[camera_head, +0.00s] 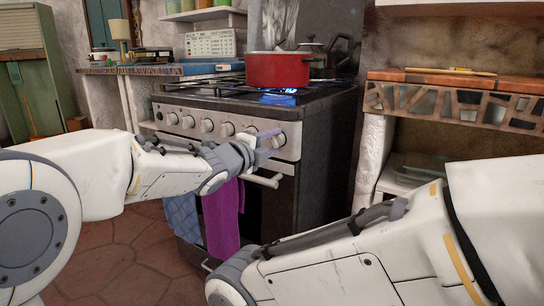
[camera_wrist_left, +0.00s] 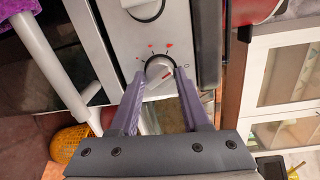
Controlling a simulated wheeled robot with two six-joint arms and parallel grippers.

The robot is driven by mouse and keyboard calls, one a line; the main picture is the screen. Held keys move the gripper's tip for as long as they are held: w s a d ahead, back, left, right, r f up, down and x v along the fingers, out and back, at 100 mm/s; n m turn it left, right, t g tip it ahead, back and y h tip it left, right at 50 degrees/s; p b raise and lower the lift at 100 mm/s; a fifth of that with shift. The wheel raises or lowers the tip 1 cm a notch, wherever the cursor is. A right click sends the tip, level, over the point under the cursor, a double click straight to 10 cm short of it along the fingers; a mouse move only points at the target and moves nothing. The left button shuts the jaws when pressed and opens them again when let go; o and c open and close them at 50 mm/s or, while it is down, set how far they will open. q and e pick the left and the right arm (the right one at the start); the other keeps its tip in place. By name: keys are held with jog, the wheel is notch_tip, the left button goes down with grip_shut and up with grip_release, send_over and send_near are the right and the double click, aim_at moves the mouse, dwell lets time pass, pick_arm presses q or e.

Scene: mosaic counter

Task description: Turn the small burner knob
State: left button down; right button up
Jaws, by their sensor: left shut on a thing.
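The burner knob (camera_wrist_left: 160,66) is a small round silver knob with a dark edge and a red line on its face. It is the last knob (camera_head: 279,141) at the right end of the stove's front panel, partly behind my fingers in the head view. My left gripper (camera_head: 268,138) reaches the panel from the left. In the left wrist view its two purple fingers (camera_wrist_left: 160,76) stand on either side of the knob and are shut on it. Red marks show on the panel beside the knob. My right arm is at lower right; its gripper is out of view.
A red pot (camera_head: 277,70) sits on the stove top (camera_head: 330,100) over a blue flame (camera_head: 277,97). Several other knobs (camera_head: 207,126) line the panel. An oven handle (camera_head: 262,181) and a hanging magenta towel (camera_head: 222,220) are below. A wooden counter (camera_head: 460,82) stands at right.

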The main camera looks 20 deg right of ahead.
pick_arm(q)
jog(key=m+b, duration=0.3)
jog(key=shift+w+a+f, duration=0.15)
jog(key=shift+f, duration=0.05)
jog(key=shift+r+m+t+b, duration=0.15)
jog(key=shift+m+t+b, duration=0.15)
jog(key=shift+m+b, duration=0.75)
jog(key=c, duration=0.6)
grip_release()
jog(key=shift+o, duration=1)
